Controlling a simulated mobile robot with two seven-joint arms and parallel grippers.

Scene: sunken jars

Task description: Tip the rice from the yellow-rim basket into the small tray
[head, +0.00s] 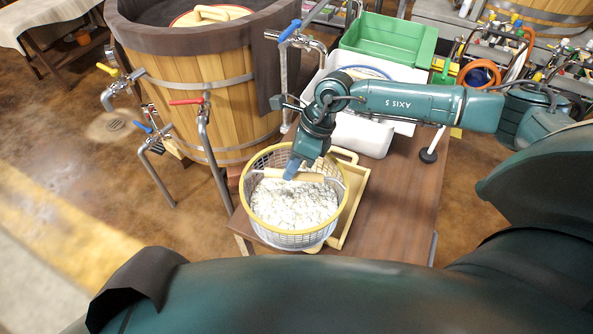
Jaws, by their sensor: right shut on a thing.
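The yellow-rim basket (246,198) has a pale mesh wall and holds white rice (292,206). It appears upright near the front left of the brown table. My right gripper (291,170) reaches down over the basket's back part and is shut on the light wooden grip of its wire handle (312,177). A small yellowish tray (358,205) shows to the right of and behind the basket, which hides most of it. I cannot tell whether the basket rests on the tray or hangs just above it. My left gripper is not in view.
A large wooden tub (205,95) with taps and pipes stands left of the table (408,195). A white container (362,133) and a green bin (390,40) stand at the back. The table's right part is bare.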

